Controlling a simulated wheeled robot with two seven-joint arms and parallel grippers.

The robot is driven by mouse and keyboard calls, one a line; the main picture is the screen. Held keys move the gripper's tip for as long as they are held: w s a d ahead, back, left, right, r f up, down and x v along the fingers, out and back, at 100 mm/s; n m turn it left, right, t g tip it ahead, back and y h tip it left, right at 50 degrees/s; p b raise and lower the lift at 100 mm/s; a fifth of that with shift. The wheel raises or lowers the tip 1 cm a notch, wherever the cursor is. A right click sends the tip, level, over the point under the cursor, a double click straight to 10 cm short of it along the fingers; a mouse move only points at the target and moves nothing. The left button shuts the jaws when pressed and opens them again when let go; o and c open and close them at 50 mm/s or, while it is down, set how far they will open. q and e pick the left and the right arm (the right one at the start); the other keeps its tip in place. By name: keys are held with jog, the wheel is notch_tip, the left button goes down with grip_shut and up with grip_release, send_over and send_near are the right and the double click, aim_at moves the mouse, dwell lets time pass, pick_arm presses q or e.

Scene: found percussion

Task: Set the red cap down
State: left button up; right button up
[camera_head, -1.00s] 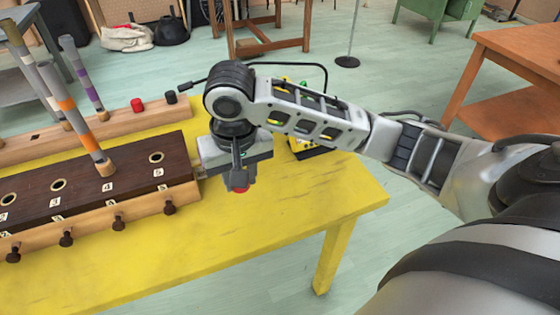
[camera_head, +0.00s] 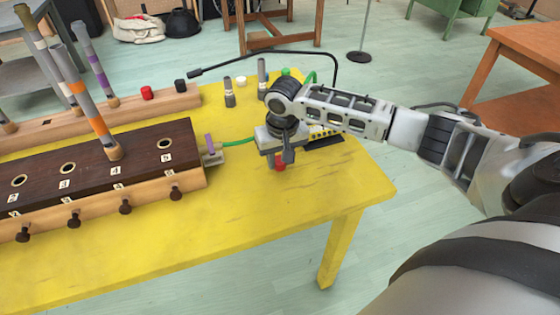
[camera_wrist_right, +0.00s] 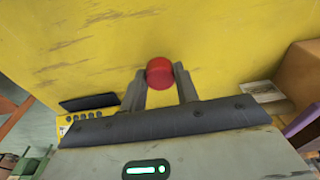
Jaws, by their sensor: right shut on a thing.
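My right gripper (camera_head: 284,158) is shut on a red cap (camera_head: 279,164), over the right part of the yellow table (camera_head: 290,208). In the right wrist view the red cap (camera_wrist_right: 160,72) sits between the two fingertips, with yellow tabletop behind it. Whether the cap touches the table or hangs just above it is hard to tell. Another red cap (camera_head: 147,92) stands on the wooden rail beside a black cap (camera_head: 180,85). My left gripper is out of view.
A dark wooden block with numbered holes (camera_head: 135,147) fills the table's left, with a striped tube (camera_head: 90,110) standing in it. Short grey tubes (camera_head: 229,92), a white cap (camera_head: 241,81) and a green cap (camera_head: 286,71) stand behind my gripper. The front right tabletop is clear.

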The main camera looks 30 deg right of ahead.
jog(key=shift+f, duration=0.65)
jog(key=o, duration=0.9)
jog(key=shift+f, duration=0.1)
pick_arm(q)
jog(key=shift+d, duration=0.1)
pick_arm(e)
jog(key=shift+o, duration=0.2)
pick_arm(q)
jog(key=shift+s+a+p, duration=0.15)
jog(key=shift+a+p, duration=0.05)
jog(key=shift+p, duration=0.35)
pick_arm(e)
notch_tip(320, 180, up, 12)
jog(key=s, duration=0.1)
jog(key=shift+s+a, duration=0.2)
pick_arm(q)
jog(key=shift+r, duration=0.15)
